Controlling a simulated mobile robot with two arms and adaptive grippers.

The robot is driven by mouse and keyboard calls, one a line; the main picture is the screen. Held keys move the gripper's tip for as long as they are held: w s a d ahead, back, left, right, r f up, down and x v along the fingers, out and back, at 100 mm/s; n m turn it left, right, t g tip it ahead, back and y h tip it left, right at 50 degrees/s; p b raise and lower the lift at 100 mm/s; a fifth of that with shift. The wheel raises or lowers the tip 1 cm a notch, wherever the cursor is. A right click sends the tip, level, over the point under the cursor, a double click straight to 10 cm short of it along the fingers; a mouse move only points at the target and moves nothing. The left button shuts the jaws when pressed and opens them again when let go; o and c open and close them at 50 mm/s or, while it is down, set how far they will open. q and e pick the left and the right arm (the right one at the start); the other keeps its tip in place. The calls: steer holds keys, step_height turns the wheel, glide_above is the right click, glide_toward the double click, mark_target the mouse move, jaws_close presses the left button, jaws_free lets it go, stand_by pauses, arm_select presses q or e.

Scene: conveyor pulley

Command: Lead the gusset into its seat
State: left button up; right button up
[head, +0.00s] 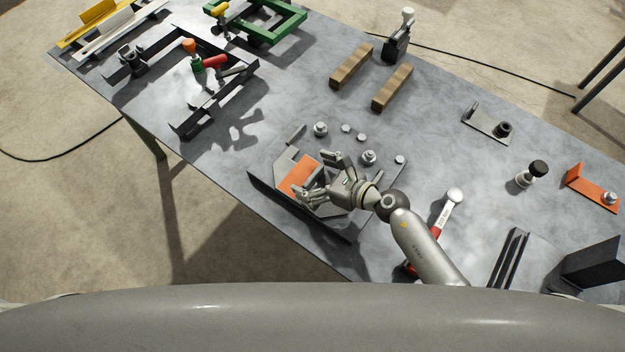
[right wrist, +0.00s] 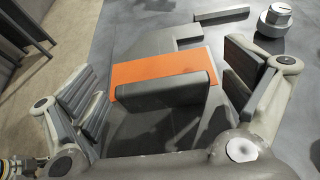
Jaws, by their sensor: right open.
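A grey fixture plate (head: 283,160) lies at the near edge of the table. A flat orange piece (head: 298,176) sits on it; it also shows in the right wrist view (right wrist: 150,67). A dark grey block (right wrist: 168,91) stands along the orange piece's near side in the right wrist view. I cannot tell which of these is the gusset, and its seat is not clearly distinguishable. My right gripper (head: 321,176) is open above the fixture. In the right wrist view its fingers (right wrist: 165,88) are spread either side of the block and orange piece, apart from both. My left gripper is not in view.
Several bolts and nuts (head: 369,157) stand beside the fixture. Two wooden blocks (head: 352,66) and a black frame with tools (head: 190,125) lie farther off. An orange bracket (head: 590,189) is at the far right.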

steer(key=shift+c, duration=1.4)
steer(key=c, duration=1.7)
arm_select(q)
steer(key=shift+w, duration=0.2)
arm_select(e)
steer(key=shift+w+r, duration=0.15)
steer(key=shift+r, duration=0.05)
steer(key=shift+c, duration=0.7)
